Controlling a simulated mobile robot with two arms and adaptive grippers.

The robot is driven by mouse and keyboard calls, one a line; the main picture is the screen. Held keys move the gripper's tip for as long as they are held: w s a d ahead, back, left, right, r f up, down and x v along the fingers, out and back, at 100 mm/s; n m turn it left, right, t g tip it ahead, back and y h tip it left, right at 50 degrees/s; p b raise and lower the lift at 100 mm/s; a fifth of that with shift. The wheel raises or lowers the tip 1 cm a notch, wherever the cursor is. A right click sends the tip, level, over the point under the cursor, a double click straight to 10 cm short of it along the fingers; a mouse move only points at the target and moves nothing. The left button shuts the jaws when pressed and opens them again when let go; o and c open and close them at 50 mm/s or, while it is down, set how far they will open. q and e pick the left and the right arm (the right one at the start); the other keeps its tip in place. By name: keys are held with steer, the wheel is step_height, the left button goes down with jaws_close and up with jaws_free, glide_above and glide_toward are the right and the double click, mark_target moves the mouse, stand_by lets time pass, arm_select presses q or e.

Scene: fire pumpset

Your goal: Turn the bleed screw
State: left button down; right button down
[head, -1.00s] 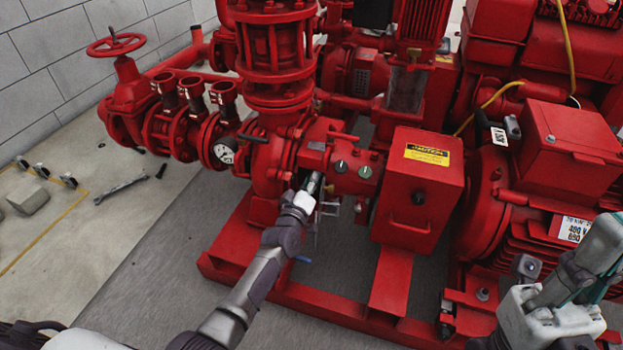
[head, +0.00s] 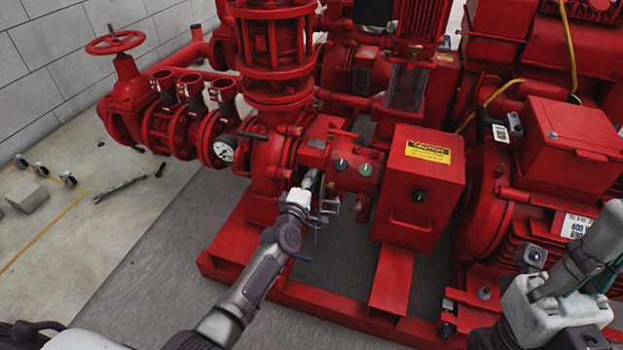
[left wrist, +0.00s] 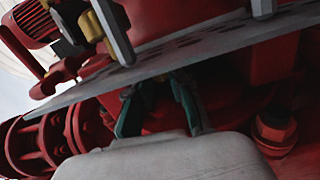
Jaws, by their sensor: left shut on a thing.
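My left gripper (head: 309,181) reaches the front of the red pump casing (head: 268,165), just left of the panel with two round knobs. It is shut on a small part there, which fits the bleed screw. The screw itself is hidden by the fingers in both views. In the left wrist view the dark teal fingers (left wrist: 160,105) point at red metal, partly behind a grey plate edge. My right arm's light grey end (head: 545,310) is at the lower right, and its finger state is unclear.
A red control box (head: 418,187) with a yellow caution label stands right of the left gripper. A red handwheel valve (head: 115,43) is at the upper left. A wrench (head: 118,189) and a grey block (head: 27,197) lie on the floor. The floor left of the red base frame is mostly clear.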

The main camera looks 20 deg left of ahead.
arm_select(q)
steer(key=shift+f, duration=0.1)
stand_by(0.3)
steer(key=c, duration=1.3)
jaws_free()
steer(key=shift+s, duration=0.1)
steer(key=s, duration=1.2)
steer(key=shift+a, duration=0.25)
steer(key=shift+w, duration=0.1)
